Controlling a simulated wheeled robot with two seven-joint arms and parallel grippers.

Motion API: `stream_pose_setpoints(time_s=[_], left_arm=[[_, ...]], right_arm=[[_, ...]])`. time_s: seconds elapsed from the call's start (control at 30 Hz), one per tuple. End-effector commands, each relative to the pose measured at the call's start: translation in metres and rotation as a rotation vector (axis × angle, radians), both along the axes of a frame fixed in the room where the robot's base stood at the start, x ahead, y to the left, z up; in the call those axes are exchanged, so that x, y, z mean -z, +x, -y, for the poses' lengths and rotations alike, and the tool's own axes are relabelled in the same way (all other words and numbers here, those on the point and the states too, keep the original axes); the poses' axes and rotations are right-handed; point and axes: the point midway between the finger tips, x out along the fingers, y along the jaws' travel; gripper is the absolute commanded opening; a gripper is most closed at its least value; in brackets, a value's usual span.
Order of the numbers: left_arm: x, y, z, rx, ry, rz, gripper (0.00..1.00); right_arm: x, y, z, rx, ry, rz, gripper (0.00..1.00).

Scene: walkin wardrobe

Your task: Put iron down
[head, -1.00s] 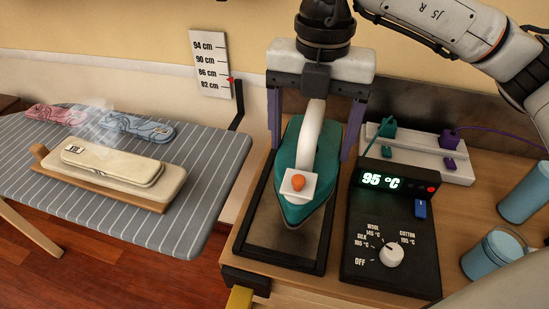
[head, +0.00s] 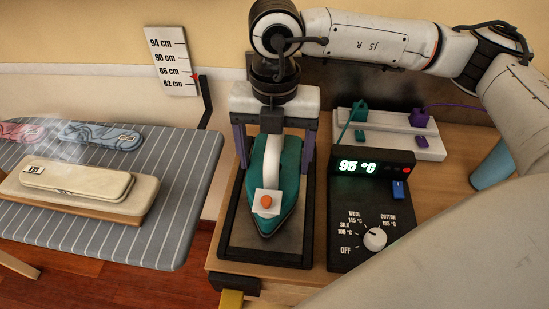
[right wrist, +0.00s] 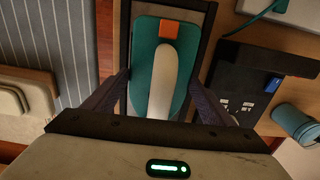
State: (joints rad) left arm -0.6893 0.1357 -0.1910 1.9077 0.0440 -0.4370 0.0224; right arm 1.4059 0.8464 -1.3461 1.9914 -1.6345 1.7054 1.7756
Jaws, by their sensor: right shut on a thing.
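The teal iron (head: 284,205) with a white handle and an orange button is level over the black-framed tray (head: 310,225), within its frame. I cannot tell whether its sole touches the tray. My right gripper (head: 273,165) comes down from above. Its two purple fingers flank the iron, and it is shut on the iron. In the right wrist view the iron (right wrist: 182,85) sits between the fingers, its white handle running toward the palm. My left gripper is in neither view.
A control box (head: 348,235) with a dial and a 95 °C display stands right of the tray. A power strip (head: 390,142) and a blue cup (head: 493,166) are further right. A striped ironing board (head: 120,238) with a beige padded block (head: 75,183) is at left.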

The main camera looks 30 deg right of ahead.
Motion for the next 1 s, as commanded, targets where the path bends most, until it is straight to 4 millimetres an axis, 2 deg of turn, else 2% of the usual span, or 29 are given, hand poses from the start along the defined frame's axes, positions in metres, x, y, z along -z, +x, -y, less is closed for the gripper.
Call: stream_pose_setpoints(time_s=[0.13,0.47,0.5,0.6,1.0], left_arm=[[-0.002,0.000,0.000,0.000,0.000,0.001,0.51],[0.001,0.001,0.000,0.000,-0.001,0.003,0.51],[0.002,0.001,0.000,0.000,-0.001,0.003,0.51],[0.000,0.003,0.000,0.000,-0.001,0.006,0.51],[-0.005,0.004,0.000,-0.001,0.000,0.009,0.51]], right_arm=[[0.011,0.001,0.000,0.000,0.001,0.003,0.47],[0.015,0.001,0.000,0.000,0.001,0.005,0.47],[0.017,0.000,0.000,0.000,0.000,0.000,0.79],[0.016,0.000,0.000,0.000,0.000,0.000,0.96],[0.010,0.000,0.000,0.000,0.000,0.001,0.96]])
